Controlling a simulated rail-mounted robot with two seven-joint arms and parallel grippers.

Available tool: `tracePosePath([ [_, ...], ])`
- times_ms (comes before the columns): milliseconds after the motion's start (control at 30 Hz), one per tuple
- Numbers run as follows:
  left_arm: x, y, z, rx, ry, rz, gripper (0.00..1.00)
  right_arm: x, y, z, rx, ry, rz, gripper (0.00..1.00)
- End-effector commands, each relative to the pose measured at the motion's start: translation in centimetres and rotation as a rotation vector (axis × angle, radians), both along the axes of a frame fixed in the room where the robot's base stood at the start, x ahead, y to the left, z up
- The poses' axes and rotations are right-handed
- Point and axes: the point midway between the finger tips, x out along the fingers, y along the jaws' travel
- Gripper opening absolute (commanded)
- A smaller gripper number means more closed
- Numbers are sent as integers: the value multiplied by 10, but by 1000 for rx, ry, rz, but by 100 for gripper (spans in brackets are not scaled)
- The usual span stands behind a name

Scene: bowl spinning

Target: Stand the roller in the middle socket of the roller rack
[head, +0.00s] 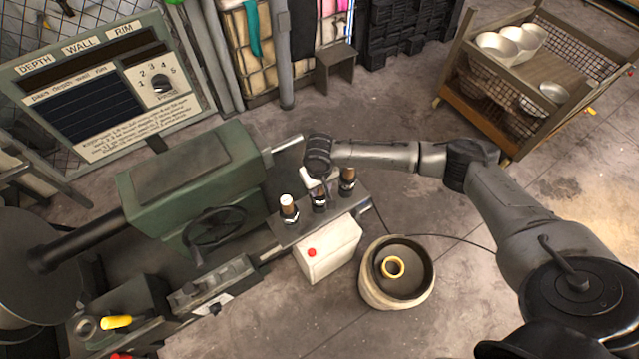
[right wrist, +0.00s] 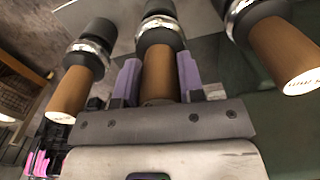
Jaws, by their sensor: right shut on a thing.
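The roller rack (head: 334,210) is a dark grey plate beside the green machine, with three rollers in a row on it. My right gripper (head: 320,178) is over the middle of the rack, shut on the middle roller (head: 318,198). In the right wrist view that roller (right wrist: 158,72) shows a brown handle between my purple finger pads, with a chrome ring and black end beyond. It lines up with the middle place; whether it is fully seated I cannot tell. Rollers stand on either side, left (head: 289,208) and right (head: 347,181). My left gripper is out of view.
A white box (head: 328,255) with a red button is below the rack. A round tub (head: 397,290) with a yellow ring stands to its right. The green machine (head: 190,185) with its handwheel is at left. A bowl cart (head: 530,75) is far right. Open floor lies between.

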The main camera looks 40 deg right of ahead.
Motion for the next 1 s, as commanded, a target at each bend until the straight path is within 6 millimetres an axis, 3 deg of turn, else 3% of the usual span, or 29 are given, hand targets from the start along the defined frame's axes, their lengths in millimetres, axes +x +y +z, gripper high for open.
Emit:
tracePosePath([
  [267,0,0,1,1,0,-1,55,1,0,0,1,-1,0,0],
  [300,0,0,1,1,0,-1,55,0,0,0,1,-1,0,38],
  [567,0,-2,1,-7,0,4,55,0,0,0,0,0,0,63],
  [833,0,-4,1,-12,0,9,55,0,0,0,-1,1,0,65],
  [1000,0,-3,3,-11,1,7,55,0,0,15,0,-1,0,65],
])
